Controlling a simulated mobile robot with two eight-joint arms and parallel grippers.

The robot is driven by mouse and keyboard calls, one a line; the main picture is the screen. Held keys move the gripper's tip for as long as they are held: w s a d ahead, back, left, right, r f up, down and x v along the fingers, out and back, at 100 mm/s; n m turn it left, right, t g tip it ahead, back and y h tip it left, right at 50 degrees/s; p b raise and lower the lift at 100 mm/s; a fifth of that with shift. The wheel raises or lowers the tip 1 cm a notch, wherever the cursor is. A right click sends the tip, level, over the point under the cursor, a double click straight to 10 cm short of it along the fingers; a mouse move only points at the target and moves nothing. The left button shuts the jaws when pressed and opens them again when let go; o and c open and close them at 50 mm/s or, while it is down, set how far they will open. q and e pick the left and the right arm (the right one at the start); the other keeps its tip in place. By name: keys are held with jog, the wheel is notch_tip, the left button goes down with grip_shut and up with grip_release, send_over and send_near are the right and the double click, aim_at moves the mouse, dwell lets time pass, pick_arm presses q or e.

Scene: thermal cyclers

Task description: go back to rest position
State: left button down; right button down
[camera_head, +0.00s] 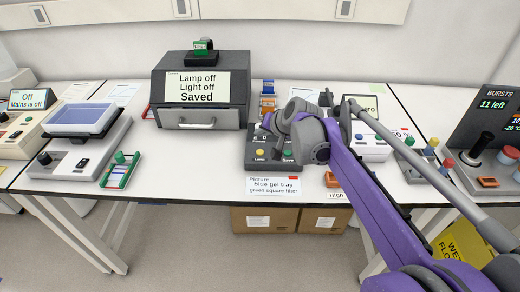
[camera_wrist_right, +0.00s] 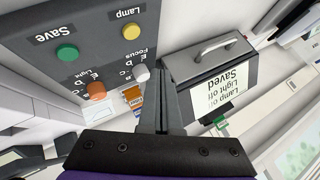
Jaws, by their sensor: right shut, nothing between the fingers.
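My right arm reaches in from the right with its purple and grey links. Its gripper (camera_head: 270,122) is over the dark control box (camera_head: 259,151), largely hidden by the wrist in the head view. In the right wrist view, the fingers (camera_wrist_right: 167,68) are shut together with nothing between them. The box shows a green Save button (camera_wrist_right: 67,53), a yellow Lamp button (camera_wrist_right: 131,32), and orange and white knobs; the fingers are apart from the buttons. The imager (camera_head: 202,92) behind reads Lamp off, Light off, Saved. My left gripper is not in view.
A card (camera_head: 273,186) reading "blue gel tray, green square filter" is at the table's front edge. A device with a blue tray (camera_head: 82,118) is at left, beside a small rack (camera_head: 120,169). A dark "BURSTS" device (camera_head: 492,125) is at right. Bare table lies left of the control box.

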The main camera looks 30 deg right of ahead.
jog(key=shift+s+a, duration=0.1)
dwell(0.6)
jog(key=s+a+f+n+g+p, duration=0.2)
jog(key=s+a+f+n, duration=0.15)
jog(key=s+a, duration=0.7)
jog(key=s+a+f+n+g+p, duration=0.1)
jog(key=s+f, duration=0.3)
jog(key=s, duration=0.4)
jog(key=s+a+f+n+p, duration=0.1)
jog(key=s+a+f+n, duration=0.2)
jog(key=s, duration=0.6)
jog(key=shift+f+n+g+h, duration=0.3)
jog(key=shift+f+n+g, duration=0.05)
jog(key=shift+f+g, duration=0.05)
